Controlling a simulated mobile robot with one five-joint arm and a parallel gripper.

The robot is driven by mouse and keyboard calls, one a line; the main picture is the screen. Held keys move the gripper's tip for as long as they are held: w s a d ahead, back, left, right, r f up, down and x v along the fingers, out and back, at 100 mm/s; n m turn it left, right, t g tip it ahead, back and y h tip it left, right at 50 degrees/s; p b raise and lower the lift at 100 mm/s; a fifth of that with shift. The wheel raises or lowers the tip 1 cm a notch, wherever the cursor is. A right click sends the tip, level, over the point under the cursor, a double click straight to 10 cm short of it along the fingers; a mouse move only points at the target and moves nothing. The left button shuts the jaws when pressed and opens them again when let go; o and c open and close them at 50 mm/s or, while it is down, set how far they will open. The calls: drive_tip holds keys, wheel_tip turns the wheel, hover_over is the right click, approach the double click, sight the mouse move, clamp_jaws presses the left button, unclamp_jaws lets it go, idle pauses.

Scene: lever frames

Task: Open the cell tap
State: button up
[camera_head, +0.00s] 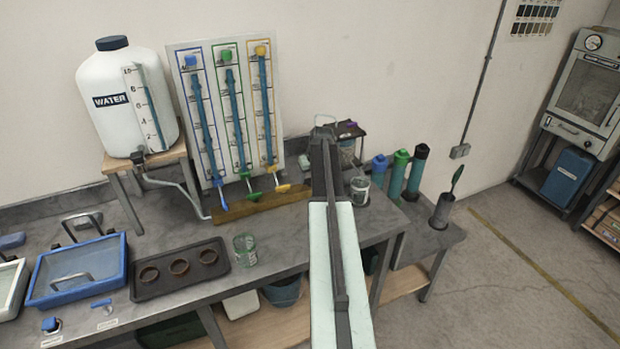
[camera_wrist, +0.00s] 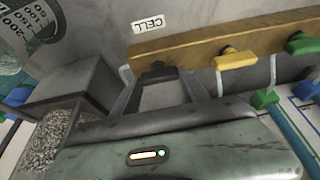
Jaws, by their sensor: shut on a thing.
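In the wrist view, a white label reading CELL (camera_wrist: 147,22) lies upside down on the bench. My gripper (camera_wrist: 158,72) is just below it in the picture, with its two grey fingers converging on a dark piece. The jaws are shut on what I take to be the cell tap, but its handle is mostly hidden by the fingers, so its turn cannot be told. A clear-walled box of gravel (camera_wrist: 38,142) is at the left of the wrist view. In the head view, my arm hides the gripper's tips and the tap.
A wooden rail (camera_wrist: 190,38) with a yellow tap (camera_wrist: 236,59) and a green tap (camera_wrist: 266,99) runs close beside the fingers. The manometer board (camera_head: 183,96) and water tank (camera_head: 128,128) stand at the back left. A glass beaker (camera_head: 245,251) is on the bench.

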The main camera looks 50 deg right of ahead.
drive_tip(key=shift+n, duration=0.3)
drive_tip(key=n+y, duration=0.1)
drive_tip(key=n, duration=0.1)
drive_tip(key=shift+d+n, duration=0.1)
drive_tip(key=shift+n, duration=0.2)
drive_tip(key=shift+w+d+n+y, duration=0.1)
drive_tip(key=shift+n+y, duration=0.8)
drive_tip(key=shift+n, duration=0.9)
drive_tip(key=o, duration=1.4)
